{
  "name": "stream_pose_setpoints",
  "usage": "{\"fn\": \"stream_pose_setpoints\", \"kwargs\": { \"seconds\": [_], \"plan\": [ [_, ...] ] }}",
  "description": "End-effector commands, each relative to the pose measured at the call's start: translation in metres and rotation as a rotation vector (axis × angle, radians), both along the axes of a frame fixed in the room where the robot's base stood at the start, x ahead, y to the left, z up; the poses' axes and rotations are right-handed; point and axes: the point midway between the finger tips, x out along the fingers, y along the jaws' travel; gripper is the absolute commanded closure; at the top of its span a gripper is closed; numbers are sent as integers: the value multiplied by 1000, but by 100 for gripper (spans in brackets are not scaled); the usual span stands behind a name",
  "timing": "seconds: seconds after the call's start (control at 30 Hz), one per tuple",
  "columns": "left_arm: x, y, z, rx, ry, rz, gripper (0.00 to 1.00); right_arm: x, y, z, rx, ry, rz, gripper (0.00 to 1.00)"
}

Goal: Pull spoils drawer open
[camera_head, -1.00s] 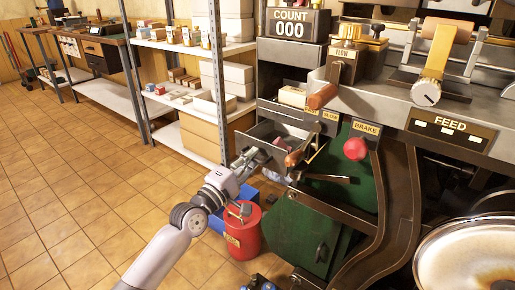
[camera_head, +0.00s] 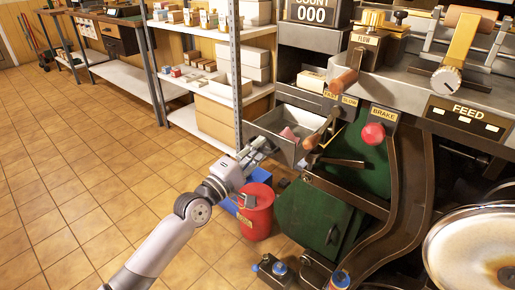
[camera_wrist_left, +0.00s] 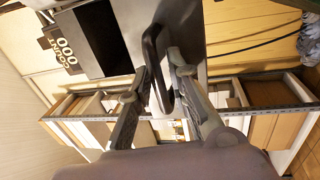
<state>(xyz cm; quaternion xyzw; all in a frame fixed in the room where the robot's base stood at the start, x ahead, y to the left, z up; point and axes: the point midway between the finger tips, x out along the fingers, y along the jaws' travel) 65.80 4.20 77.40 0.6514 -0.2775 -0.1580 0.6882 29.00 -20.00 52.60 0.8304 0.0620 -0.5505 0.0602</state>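The spoils drawer (camera_head: 272,122) is a grey metal box standing out from the left side of the press, open at the top, with a small pinkish thing inside. My left gripper (camera_head: 262,148) is at its front. In the left wrist view, the drawer's black loop handle (camera_wrist_left: 152,45) runs between the two fingers of my left gripper (camera_wrist_left: 165,62), which look closed on it. The grey drawer front (camera_wrist_left: 190,30) lies just beyond. My right gripper is not in view.
A red bin (camera_head: 256,212) and a blue box stand on the floor below the drawer. Levers and a red brake knob (camera_head: 373,134) are close to the drawer's right. Shelving (camera_head: 236,90) stands behind. The tiled floor (camera_head: 90,210) at left is clear.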

Motion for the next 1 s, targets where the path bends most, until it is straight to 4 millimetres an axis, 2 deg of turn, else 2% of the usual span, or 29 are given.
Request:
{"fn": "stream_pose_setpoints", "kwargs": {
  "seconds": [0.13,0.53,1.0],
  "plan": [
    [0,0,0,0,0,0,70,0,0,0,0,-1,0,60],
    [-6,5,-2,0,1,1,70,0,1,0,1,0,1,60],
    [-79,58,-18,4,1,1,70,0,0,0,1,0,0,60]
  ]
}}
